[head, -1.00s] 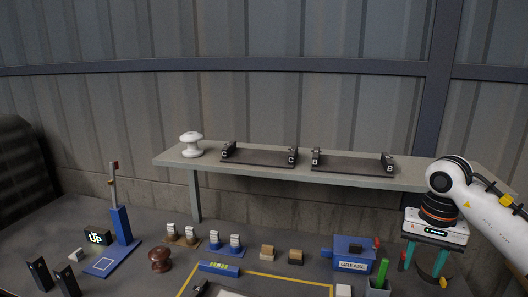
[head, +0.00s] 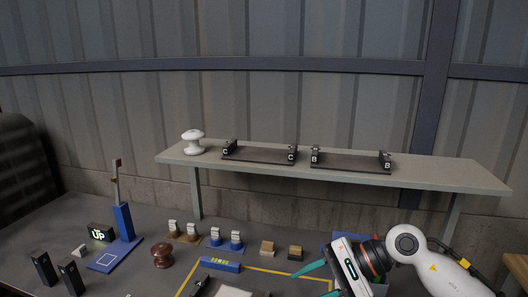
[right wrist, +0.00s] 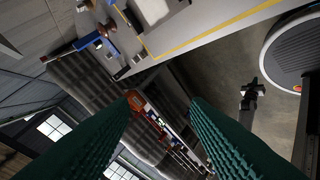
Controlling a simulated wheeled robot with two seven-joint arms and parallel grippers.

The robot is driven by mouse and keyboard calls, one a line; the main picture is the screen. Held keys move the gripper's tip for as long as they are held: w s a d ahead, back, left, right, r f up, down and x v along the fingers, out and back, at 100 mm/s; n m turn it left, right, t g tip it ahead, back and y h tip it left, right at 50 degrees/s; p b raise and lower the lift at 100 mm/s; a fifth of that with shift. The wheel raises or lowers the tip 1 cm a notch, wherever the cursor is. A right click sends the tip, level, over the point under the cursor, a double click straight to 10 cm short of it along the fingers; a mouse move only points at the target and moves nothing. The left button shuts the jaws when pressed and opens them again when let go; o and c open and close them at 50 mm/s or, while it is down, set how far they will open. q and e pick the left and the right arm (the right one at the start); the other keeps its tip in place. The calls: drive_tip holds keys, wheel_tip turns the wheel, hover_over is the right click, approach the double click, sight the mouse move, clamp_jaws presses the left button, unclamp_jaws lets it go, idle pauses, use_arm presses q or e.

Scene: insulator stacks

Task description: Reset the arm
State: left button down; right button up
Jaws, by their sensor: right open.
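My right arm comes in from the right in the head view, over the front right of the bench. Its right gripper (head: 308,285) points left and down, with two teal fingers apart and nothing seen between them. In the right wrist view the same gripper (right wrist: 162,100) shows two green ribbed fingers spread wide, with an empty gap. My left gripper is in neither view. The blue grease box (head: 340,238) is mostly hidden behind my right gripper and wrist.
A grey shelf (head: 440,180) holds a white insulator (head: 193,141) and two dark racks marked C (head: 260,155) and B (head: 350,163). The bench holds a brown insulator (head: 162,255), a blue stand (head: 124,222), a blue block (head: 220,265) and several small blocks.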

drive_tip(key=s+a+r+m+t+y, duration=0.2)
drive_tip(key=a+r+m+t+y, duration=0.4)
drive_tip(key=r+m+y, duration=0.45)
drive_tip(key=w+d+f+m+t+h, duration=0.2)
drive_tip(key=d+f+m+t+h, duration=0.55)
drive_tip(key=m, duration=0.85)
drive_tip(key=w+d+f+m+t+h, duration=0.15)
drive_tip(key=d+m+t+h, duration=0.4)
drive_tip(key=m+h, duration=0.75)
drive_tip(key=s+d+f+m+g+h, duration=0.1)
drive_tip(key=s+d+f+m+g, duration=0.15)
drive_tip(key=f+m, duration=0.35)
drive_tip(key=s+d+f+m+g+h, duration=0.1)
drive_tip(key=s+f+m+g, duration=0.15)
drive_tip(key=f+m, duration=0.35)
drive_tip(key=s+d+f+m+g, duration=0.1)
drive_tip(key=s+f+m+g, duration=0.45)
drive_tip(key=s, duration=0.45)
drive_tip(key=s+f+m+g, duration=0.45)
drive_tip(key=s+f, duration=0.25)
drive_tip(key=s, duration=0.3)
wheel_tip(320, 180, down, 28)
drive_tip(key=s+g, duration=0.2)
drive_tip(key=s, duration=0.1)
drive_tip(key=s+d+f+g, duration=0.1)
drive_tip(key=s+d+f, duration=0.2)
drive_tip(key=s+f, duration=1.1)
drive_tip(key=shift+s+f+n+g+y, duration=0.25)
drive_tip(key=shift+s+n, duration=0.2)
drive_tip(key=shift+s, duration=0.3)
